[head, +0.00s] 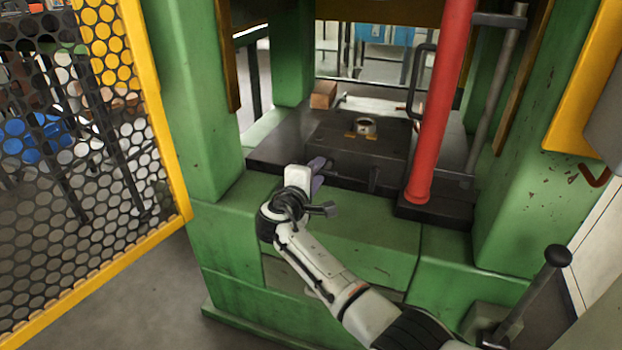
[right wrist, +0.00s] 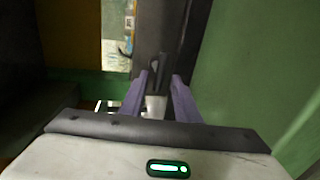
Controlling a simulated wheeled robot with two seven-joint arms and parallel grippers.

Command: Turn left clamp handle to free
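My right gripper (head: 318,172) is at the front left edge of the dark press bed (head: 285,137). In the right wrist view its two purple fingers (right wrist: 159,80) are apart. A small dark handle-like part (right wrist: 155,66) shows just past and between the fingertips, against the dark bed face; I cannot tell whether they touch it. It may be the left clamp handle, which I cannot make out in the head view, where the gripper covers that spot. A short dark upright piece (head: 373,180) stands further right on the bed's front. My left gripper is not in view.
A dark block with a metal ring (head: 365,126) sits mid-bed. A red column (head: 440,110) stands to its right, and green press uprights (head: 190,95) flank the bed. A yellow-framed mesh guard (head: 155,110) is at left. A black-knobbed lever (head: 535,290) is at lower right.

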